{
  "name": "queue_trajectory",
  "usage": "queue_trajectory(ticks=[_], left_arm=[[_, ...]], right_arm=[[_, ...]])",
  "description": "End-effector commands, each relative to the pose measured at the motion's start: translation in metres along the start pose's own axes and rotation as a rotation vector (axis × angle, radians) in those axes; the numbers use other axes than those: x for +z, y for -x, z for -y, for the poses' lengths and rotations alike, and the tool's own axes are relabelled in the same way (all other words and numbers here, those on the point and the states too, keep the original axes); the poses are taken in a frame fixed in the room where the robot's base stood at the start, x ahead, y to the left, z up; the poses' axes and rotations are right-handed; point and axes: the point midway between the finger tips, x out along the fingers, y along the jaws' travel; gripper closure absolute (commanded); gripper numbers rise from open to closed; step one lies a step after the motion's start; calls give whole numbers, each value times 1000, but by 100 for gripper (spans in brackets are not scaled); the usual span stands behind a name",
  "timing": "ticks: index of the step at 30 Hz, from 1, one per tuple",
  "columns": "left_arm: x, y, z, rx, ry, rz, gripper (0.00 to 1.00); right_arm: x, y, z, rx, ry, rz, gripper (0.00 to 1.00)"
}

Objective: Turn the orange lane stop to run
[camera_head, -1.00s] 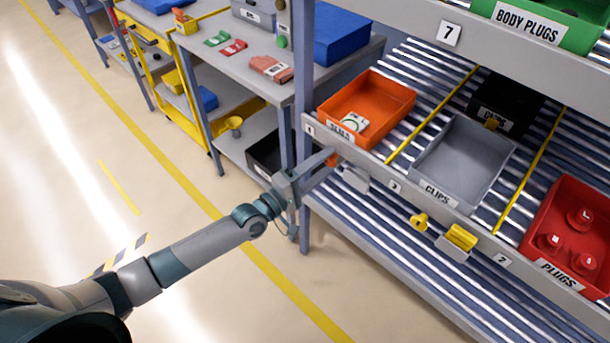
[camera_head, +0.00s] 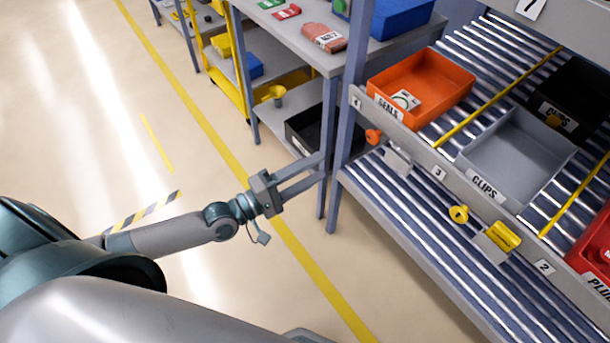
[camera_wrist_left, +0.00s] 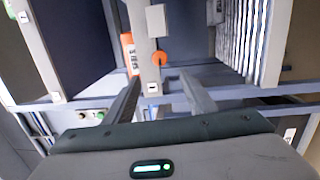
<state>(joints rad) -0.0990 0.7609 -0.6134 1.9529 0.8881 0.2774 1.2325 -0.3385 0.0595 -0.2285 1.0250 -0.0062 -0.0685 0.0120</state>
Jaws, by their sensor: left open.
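The orange lane stop (camera_head: 373,136) is a small round knob on the rack's front rail, below the orange SEALS bin (camera_head: 432,82). In the left wrist view the orange knob (camera_wrist_left: 159,58) shows ahead, between and beyond the fingers. My left gripper (camera_head: 322,168) is open and empty, left of the knob and apart from it, with its fingers pointing toward the rack post. Its two spread fingers also show in the wrist view (camera_wrist_left: 163,78). The knob's turn marking is too small to read. My right gripper is not in view.
A yellow knob (camera_head: 459,214) and a yellow block (camera_head: 500,237) sit farther right along the rail. A grey plate (camera_head: 398,160) hangs beside the orange knob. The rack post (camera_head: 352,95) stands close to my fingers. A grey CLIPS bin (camera_head: 515,155) is on the rack. Open floor lies left.

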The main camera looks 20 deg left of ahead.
Motion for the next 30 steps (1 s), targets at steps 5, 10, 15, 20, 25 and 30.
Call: queue_trajectory(ticks=[5, 10, 15, 20, 25, 30], left_arm=[[0, 16, 0, 0, 0, 0, 49], [0, 19, 0, 1, 1, -1, 49], [0, 18, 0, 1, 0, 0, 49], [0, 18, 0, 0, 0, 0, 49], [0, 18, 0, -1, -2, -1, 49], [-5, 18, 20, -26, -70, -22, 49]], right_arm=[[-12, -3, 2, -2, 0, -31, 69], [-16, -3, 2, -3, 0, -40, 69], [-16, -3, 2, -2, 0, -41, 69], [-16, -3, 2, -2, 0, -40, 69], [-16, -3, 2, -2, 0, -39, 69], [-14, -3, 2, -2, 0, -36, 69]])
